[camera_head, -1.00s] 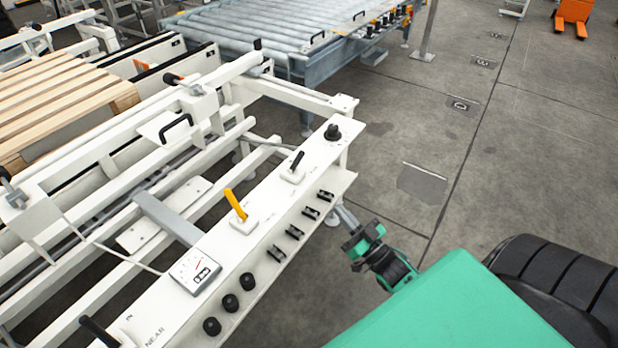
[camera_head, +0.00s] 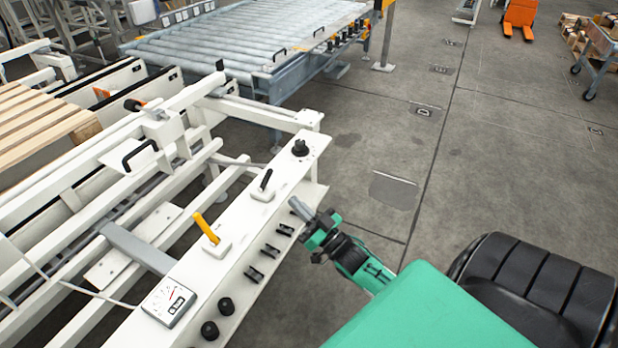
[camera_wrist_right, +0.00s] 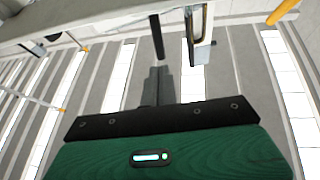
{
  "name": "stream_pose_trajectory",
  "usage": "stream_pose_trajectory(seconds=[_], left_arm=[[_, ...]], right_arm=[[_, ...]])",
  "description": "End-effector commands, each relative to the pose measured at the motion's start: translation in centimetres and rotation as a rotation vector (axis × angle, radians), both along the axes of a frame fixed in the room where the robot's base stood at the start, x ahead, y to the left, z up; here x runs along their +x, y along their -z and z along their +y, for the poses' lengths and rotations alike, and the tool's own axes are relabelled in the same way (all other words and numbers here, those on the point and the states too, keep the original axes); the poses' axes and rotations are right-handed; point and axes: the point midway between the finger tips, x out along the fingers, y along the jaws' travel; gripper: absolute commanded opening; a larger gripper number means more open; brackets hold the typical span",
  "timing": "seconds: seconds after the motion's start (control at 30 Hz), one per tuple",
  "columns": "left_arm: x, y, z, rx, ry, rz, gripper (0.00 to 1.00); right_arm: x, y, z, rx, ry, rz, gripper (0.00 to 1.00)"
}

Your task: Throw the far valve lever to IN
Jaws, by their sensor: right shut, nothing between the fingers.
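The long white control panel (camera_head: 235,215) runs away from me in the head view. A black lever (camera_head: 265,180) stands on it beyond a yellow lever (camera_head: 204,229). A black knob-like control (camera_head: 300,147) sits at its far end. I cannot read any label marking the far valve lever or its IN side. My right gripper (camera_head: 298,207) is shut and empty, at the panel's right side near the black lever, apparently not touching it. In the right wrist view its closed fingers (camera_wrist_right: 158,85) point towards a dark upright bar (camera_wrist_right: 157,36), which I cannot identify. My left gripper is out of view.
Several black switches (camera_head: 270,250) and round knobs (camera_head: 226,306) line the panel's right face. A gauge (camera_head: 169,301) sits on top. White frame rails and a wooden pallet (camera_head: 40,110) lie left. A roller conveyor (camera_head: 230,45) stands behind.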

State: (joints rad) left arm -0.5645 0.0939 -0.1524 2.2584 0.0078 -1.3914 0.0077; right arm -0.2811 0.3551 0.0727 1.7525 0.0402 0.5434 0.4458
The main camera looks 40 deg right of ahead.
Motion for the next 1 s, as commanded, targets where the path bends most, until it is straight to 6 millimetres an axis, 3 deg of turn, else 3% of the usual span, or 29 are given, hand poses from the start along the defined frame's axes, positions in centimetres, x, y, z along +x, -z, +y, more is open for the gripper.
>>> stream_pose_trajectory(seconds=[0.2,0.4,1.0], left_arm=[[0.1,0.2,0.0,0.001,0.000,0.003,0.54],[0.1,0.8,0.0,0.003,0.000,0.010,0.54],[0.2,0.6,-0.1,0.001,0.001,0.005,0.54]], right_arm=[[3.8,-1.8,0.6,0.000,0.001,-0.002,0.00],[5.8,-2.7,1.0,-0.001,0.000,0.000,0.00],[6.5,-3.0,1.2,-0.001,0.001,0.003,0.00]])
